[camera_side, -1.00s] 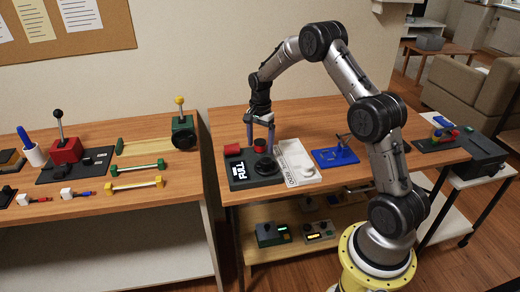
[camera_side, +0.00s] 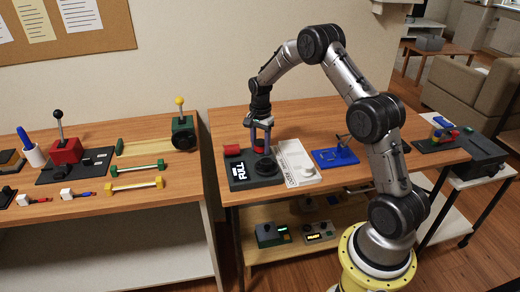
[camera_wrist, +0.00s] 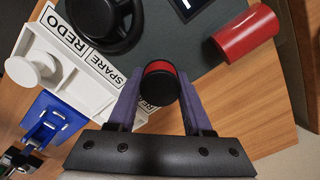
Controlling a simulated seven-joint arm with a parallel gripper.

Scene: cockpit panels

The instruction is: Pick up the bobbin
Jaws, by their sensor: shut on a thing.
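The bobbin (camera_wrist: 159,85) is a short red cylinder with dark ends, seen nearly end-on in the wrist view. My gripper (camera_wrist: 158,92) has its two purple-grey fingers on either side of it and is shut on it. In the side view my gripper (camera_side: 261,146) points down at the rear of the dark panel marked FULL, between a red cylinder and a white tray. The bobbin is mostly hidden by the fingers there. I cannot tell whether it rests on a surface or is just clear of it.
A red cylinder (camera_side: 232,150) lies close to the left. The dark panel (camera_side: 240,180) carries a round black part (camera_side: 265,167). A white tray (camera_side: 302,175) marked REDO and SPARE holds a white knob-like piece (camera_wrist: 33,69). A blue stand (camera_side: 335,158) is farther right.

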